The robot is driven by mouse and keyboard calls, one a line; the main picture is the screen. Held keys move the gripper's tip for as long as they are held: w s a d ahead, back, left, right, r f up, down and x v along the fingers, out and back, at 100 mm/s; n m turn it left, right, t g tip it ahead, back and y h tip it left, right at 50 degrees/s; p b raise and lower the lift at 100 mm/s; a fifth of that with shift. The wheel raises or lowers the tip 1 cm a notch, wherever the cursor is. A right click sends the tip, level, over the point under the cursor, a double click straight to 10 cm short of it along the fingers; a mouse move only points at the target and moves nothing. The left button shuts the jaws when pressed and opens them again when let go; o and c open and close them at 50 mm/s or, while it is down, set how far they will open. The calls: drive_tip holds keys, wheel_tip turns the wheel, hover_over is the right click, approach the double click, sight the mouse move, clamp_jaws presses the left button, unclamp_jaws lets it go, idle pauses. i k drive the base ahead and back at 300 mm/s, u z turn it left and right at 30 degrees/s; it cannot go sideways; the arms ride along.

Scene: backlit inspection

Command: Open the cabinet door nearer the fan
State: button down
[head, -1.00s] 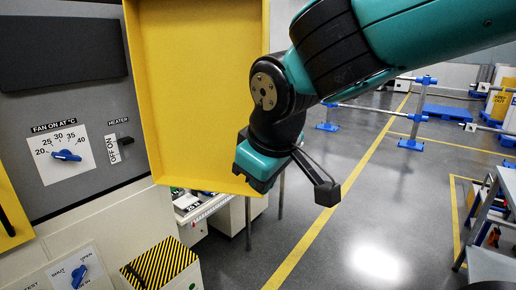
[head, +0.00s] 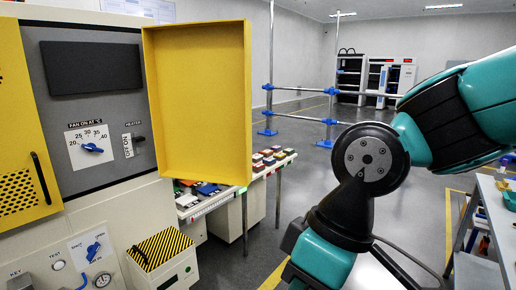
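The cabinet has two yellow doors. The right door (head: 197,100) stands wide open, swung out to the right, with its tray-like inner face toward me. It bares a grey panel (head: 70,115) with a "FAN ON AT °C" dial (head: 92,148) and a heater switch (head: 138,140). The left door (head: 20,120) has a perforated vent patch (head: 15,192) and a black bar handle (head: 41,178); it looks shut. The fan itself is not visible. My arm hangs at the right, its wrist bending down past the bottom edge; my gripper's fingers are out of view, so what they hold is hidden.
A yellow-black striped box (head: 160,249) stands below the open door. A white bench (head: 232,205) with coloured parts is behind that door. A blue knob (head: 93,250) is on the lower cabinet front. A grey workbench (head: 490,220) stands at the right. Open floor lies between.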

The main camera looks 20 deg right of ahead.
sight(198, 73)
drive_tip(key=z, duration=0.45)
drive_tip(key=i, duration=0.75)
drive_tip(key=z, duration=0.4)
drive_tip(key=i, duration=1.2)
drive_tip(key=u, duration=0.25)
